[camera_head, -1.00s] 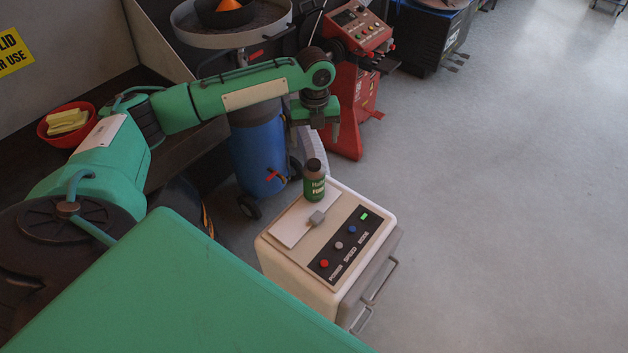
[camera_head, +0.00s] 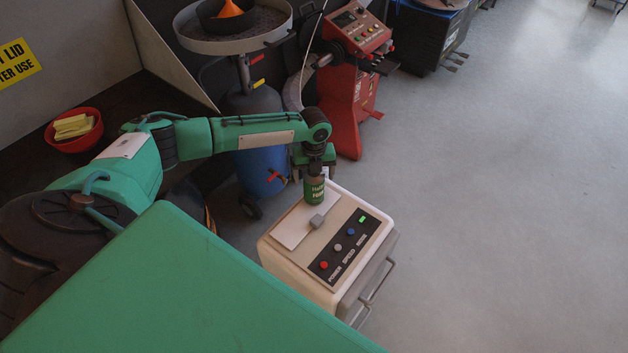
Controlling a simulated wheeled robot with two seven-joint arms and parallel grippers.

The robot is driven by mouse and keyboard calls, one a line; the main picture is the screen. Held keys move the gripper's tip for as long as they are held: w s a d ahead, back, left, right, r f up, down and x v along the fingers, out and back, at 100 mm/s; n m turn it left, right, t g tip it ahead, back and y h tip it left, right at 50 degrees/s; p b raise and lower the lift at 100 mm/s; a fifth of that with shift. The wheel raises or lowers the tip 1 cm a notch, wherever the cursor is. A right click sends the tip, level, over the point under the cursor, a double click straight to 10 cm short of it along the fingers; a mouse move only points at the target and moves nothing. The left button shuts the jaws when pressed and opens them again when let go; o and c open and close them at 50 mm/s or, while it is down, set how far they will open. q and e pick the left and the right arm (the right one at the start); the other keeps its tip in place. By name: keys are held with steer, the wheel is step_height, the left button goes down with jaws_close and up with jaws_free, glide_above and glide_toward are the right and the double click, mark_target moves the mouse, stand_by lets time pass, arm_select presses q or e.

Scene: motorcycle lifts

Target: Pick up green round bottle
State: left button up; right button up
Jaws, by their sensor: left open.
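The green round bottle (camera_head: 314,192) stands upright on the top of a white box-shaped machine, at its back left corner. Its label shows, while its brown neck and cap are mostly hidden by my gripper. My left gripper (camera_head: 315,172) points down right over the bottle's upper part, with its fingers at the level of the cap. It is open; I cannot tell whether the fingers touch the bottle. My right gripper is out of view.
Behind stand a blue drum (camera_head: 262,172) and a red machine (camera_head: 345,110). A red bowl (camera_head: 88,140) sits at left. The floor at right is clear.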

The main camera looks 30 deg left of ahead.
arm_select(q)
steer(key=c, duration=1.7)
